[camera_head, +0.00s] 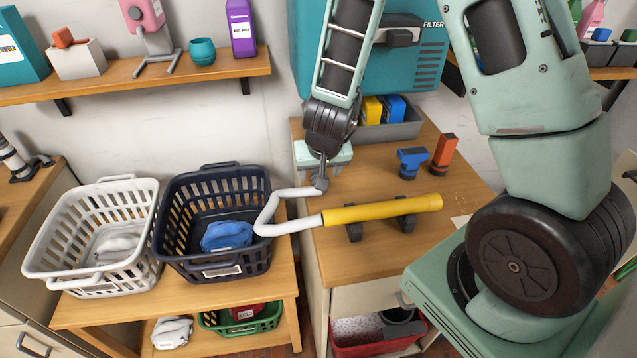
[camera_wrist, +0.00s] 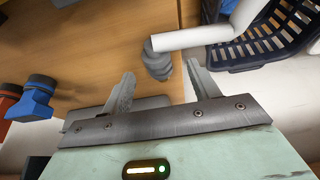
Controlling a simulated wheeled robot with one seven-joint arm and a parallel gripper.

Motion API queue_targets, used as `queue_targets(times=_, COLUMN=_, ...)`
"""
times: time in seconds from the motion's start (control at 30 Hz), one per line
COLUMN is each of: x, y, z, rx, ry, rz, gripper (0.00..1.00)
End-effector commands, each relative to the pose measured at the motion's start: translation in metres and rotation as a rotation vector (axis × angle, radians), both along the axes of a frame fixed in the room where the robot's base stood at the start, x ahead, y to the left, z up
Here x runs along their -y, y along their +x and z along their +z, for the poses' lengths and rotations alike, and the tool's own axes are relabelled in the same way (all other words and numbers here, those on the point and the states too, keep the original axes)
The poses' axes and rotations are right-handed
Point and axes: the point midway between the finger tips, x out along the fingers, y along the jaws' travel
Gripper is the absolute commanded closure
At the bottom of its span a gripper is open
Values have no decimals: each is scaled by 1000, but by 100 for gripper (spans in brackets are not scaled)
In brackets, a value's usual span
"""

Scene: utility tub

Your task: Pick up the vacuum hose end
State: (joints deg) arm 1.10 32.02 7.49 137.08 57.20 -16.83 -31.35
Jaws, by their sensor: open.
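A white bent hose (camera_head: 268,214) runs from a yellow tube (camera_head: 380,209) to a grey ribbed end (camera_head: 321,184) above the left part of the wooden counter. No grip on the end shows. Contact cannot be told.
The yellow tube rests on dark supports (camera_head: 353,231). A dark basket (camera_head: 212,218) with a blue cloth and a white basket (camera_head: 98,232) stand left. Blue (camera_head: 411,160) and orange (camera_head: 443,154) pieces stand right.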

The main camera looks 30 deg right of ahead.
Motion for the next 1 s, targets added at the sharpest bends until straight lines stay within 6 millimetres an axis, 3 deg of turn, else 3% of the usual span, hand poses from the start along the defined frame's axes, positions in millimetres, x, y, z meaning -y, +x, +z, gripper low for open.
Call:
queue_targets(times=0.4, x=15, y=23, z=-40, rx=-4, ry=2, rz=-1, gripper=39)
queue_targets(times=0.7, x=15, y=25, z=-44, rx=0, ry=0, rz=0, gripper=39)
queue_targets(times=0.73, x=15, y=25, z=-44, rx=0, ry=0, rz=0, gripper=42)
queue_targets(times=0.9, x=15, y=25, z=-44, rx=0, ry=0, rz=0, gripper=85)
queue_targets(times=1.0, x=15, y=25, z=-44, rx=0, ry=0, rz=0, gripper=85)
